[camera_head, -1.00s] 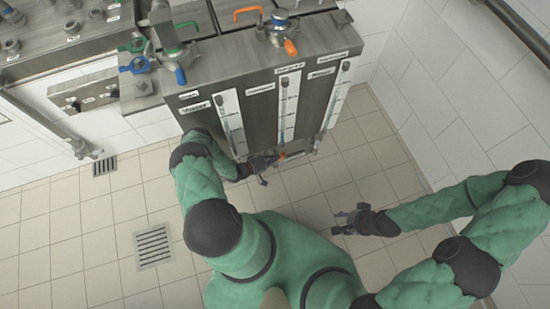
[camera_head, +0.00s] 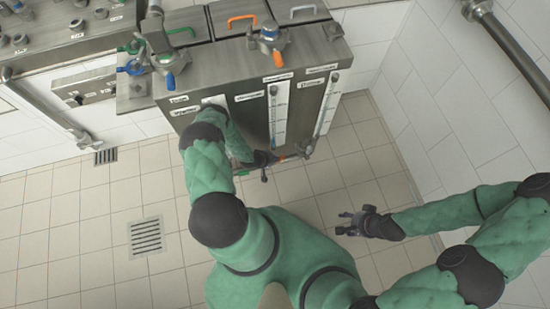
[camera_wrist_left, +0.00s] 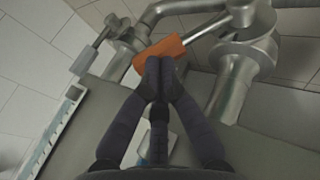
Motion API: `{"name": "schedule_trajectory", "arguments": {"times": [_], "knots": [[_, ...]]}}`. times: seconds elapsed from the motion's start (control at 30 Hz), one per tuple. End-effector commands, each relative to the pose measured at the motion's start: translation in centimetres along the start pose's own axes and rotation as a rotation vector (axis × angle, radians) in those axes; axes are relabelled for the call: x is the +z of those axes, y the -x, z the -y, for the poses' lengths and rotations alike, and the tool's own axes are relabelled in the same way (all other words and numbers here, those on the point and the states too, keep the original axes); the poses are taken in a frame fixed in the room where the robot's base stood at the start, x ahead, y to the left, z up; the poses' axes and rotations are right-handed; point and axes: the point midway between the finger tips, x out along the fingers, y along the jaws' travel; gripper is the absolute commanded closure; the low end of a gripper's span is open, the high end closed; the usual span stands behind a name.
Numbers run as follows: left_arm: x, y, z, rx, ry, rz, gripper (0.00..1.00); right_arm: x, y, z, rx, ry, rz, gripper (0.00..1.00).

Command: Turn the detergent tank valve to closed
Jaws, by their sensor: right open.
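The metal tank block (camera_head: 243,118) has gauges on its front and small valves along its bottom edge. An orange valve handle (camera_head: 281,157) sits below the middle gauge. It also shows in the left wrist view (camera_wrist_left: 150,57), slanting across behind my fingertips. My left gripper (camera_head: 268,166) is low in front of the block, just left of this handle. In the wrist view its fingertips (camera_wrist_left: 160,75) are together and overlap the handle; I cannot tell whether they touch it. The labels are too small to read surely. My right gripper (camera_head: 346,222) is open and empty, apart from the block.
Grey metal pipes and valve bodies (camera_wrist_left: 232,80) crowd the handle in the wrist view. Valves with orange (camera_head: 281,66) and blue (camera_head: 171,81) handles sit on top of the block. A tiled wall (camera_head: 440,90) stands at the right. The floor at left is clear.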

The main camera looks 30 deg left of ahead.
Motion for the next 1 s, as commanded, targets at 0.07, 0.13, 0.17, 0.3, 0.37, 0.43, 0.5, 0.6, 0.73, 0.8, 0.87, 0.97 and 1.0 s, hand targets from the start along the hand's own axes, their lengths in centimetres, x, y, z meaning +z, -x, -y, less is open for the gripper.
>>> {"name": "schedule_trajectory", "arguments": {"times": [0.07, 0.13, 0.17, 0.3, 0.37, 0.43, 0.5, 0.6, 0.73, 0.8, 0.87, 0.97, 1.0], "knots": [[0.0, -0.3, -0.6, -0.036, -0.01, -0.001, 1.0, 0.0, 0.4, 0.1, 0.0, -0.001, -0.001, 0.51], [0.0, -0.6, -0.8, -0.075, -0.018, -0.002, 1.0, 0.0, 0.8, 0.3, 0.0, -0.001, -0.002, 0.51], [0.0, -0.8, -0.9, -0.091, -0.022, -0.003, 1.0, 0.0, 1.0, 0.3, 0.0, -0.001, -0.002, 0.51], [0.1, -1.5, -1.2, -0.166, -0.038, -0.005, 1.0, 0.0, 1.8, 0.6, 0.0, -0.001, -0.002, 0.51], [0.1, -1.8, -1.3, -0.192, -0.043, -0.005, 1.0, 0.0, 2.0, 0.7, 0.0, -0.001, -0.002, 0.51], [0.3, -2.1, -1.4, -0.214, -0.046, -0.001, 1.0, 0.0, 2.0, 0.7, 0.0, -0.001, -0.002, 0.51], [0.5, -2.5, -1.4, -0.226, -0.048, 0.002, 1.0, 0.0, 1.8, 0.6, 0.0, -0.001, -0.002, 0.51], [0.6, -3.0, -1.4, -0.233, -0.047, 0.003, 1.0, 0.0, 1.4, 0.5, 0.0, -0.001, -0.002, 0.51], [0.7, -3.4, -1.5, -0.233, -0.049, 0.003, 1.0, 0.0, 0.9, 0.3, 0.0, -0.001, -0.002, 0.51], [0.7, -3.5, -1.5, -0.233, -0.048, 0.003, 1.0, -0.1, 0.7, 0.2, 0.0, -0.001, -0.002, 0.51], [0.8, -3.6, -1.5, -0.233, -0.047, 0.003, 1.0, -0.1, 0.6, 0.2, 0.0, -0.001, -0.002, 0.51], [0.8, -3.7, -1.6, -0.234, -0.046, 0.003, 1.0, -0.1, 0.5, 0.1, 0.0, -0.001, -0.002, 0.51], [0.8, -3.7, -1.6, -0.233, -0.046, 0.003, 1.0, -0.1, 0.4, 0.1, 0.0, -0.001, -0.002, 0.51]]}}
